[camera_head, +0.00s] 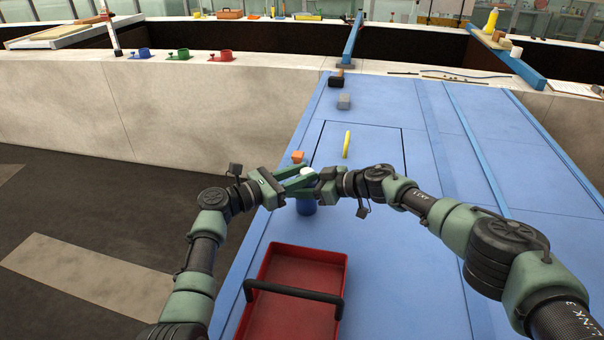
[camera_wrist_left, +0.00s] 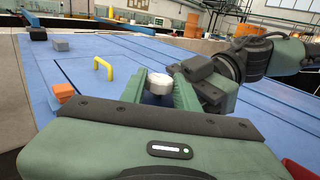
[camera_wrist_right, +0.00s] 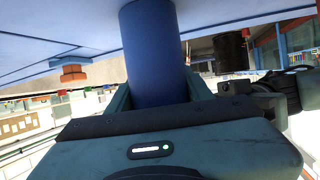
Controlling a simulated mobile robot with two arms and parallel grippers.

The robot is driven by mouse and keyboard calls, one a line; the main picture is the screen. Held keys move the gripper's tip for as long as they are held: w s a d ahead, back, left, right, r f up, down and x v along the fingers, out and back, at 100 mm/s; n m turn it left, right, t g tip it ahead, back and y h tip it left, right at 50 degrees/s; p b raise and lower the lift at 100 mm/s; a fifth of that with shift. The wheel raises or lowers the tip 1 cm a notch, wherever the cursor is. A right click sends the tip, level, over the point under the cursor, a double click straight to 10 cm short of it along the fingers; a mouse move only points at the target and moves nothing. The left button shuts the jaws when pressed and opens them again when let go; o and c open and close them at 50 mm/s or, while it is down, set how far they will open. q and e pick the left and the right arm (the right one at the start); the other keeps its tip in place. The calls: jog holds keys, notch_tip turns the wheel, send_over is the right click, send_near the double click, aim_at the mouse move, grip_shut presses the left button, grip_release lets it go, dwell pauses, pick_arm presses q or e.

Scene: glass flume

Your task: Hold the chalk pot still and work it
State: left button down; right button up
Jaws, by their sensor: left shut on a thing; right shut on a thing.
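The chalk pot is a blue cylinder (camera_head: 306,207) with a round white top (camera_head: 307,171), standing upright on the blue deck. My left gripper (camera_head: 303,178) is shut on the pot at its white top. The left wrist view shows that white top (camera_wrist_left: 159,83) between the green fingers. My right gripper (camera_wrist_right: 158,95) is shut on the blue body (camera_wrist_right: 152,45), which fills the space between its fingers in the right wrist view. In the head view the two grippers meet at the pot and hide much of it.
A red tray (camera_head: 262,265) with a black handle lies just in front of the pot. An orange block (camera_head: 297,156), a yellow handle (camera_head: 347,144) and a grey block (camera_head: 344,101) are beyond it. The deck to the right is mostly clear.

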pick_arm(q)
jog(key=shift+a+f, duration=0.1)
pick_arm(e)
jog(key=shift+a, duration=0.15)
pick_arm(q)
jog(key=c, duration=1)
grip_release()
jog(key=shift+c, duration=0.2)
jog(key=shift+w, duration=0.1)
jog(key=shift+m+g+h, duration=0.3)
jog(key=shift+m+g, duration=0.1)
jog(key=shift+g, duration=0.1)
jog(key=shift+w+m+g+h, duration=0.2)
jog(key=shift+m+g+h, duration=0.4)
jog(key=shift+g, duration=0.5)
jog(key=shift+m, duration=0.3)
jog(key=shift+g, duration=0.5)
